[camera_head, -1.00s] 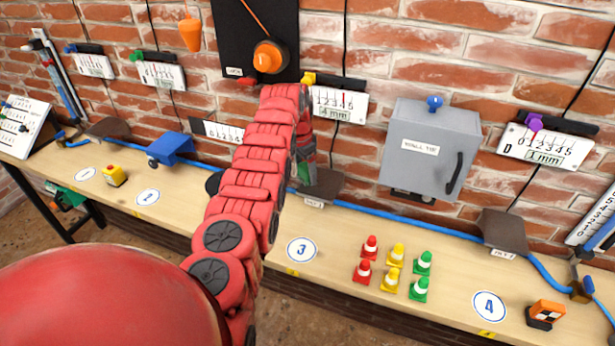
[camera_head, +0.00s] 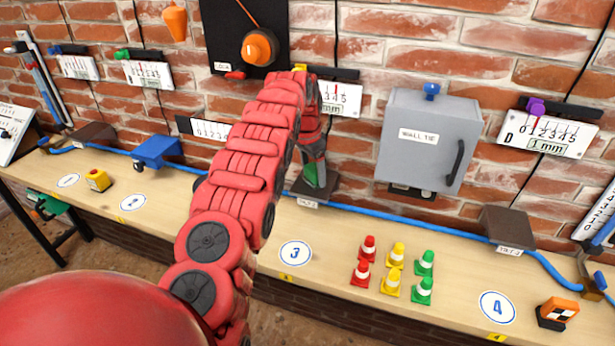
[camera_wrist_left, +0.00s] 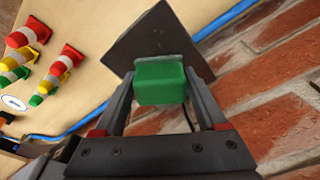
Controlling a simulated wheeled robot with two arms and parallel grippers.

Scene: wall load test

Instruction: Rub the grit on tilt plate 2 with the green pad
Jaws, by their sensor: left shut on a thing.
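My left gripper (camera_head: 314,160) is shut on the green pad (camera_wrist_left: 160,83), which sits between the fingers in the left wrist view. In the head view the pad (camera_head: 313,174) shows below the red wrist, over the dark tilt plate 2 (camera_head: 328,192) at the back of the bench. The wrist view shows the same dark plate (camera_wrist_left: 140,42) just beyond the pad. A pale grey strip runs along the pad's plate side; I cannot tell whether it is grit or part of the pad. The pad looks against or very near the plate. My right gripper is out of view.
A blue hose (camera_head: 385,213) runs along the bench behind the cones (camera_head: 396,252). A grey wall box (camera_head: 428,140) hangs right of my gripper. Tilt plate 3 (camera_head: 507,224) lies further right.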

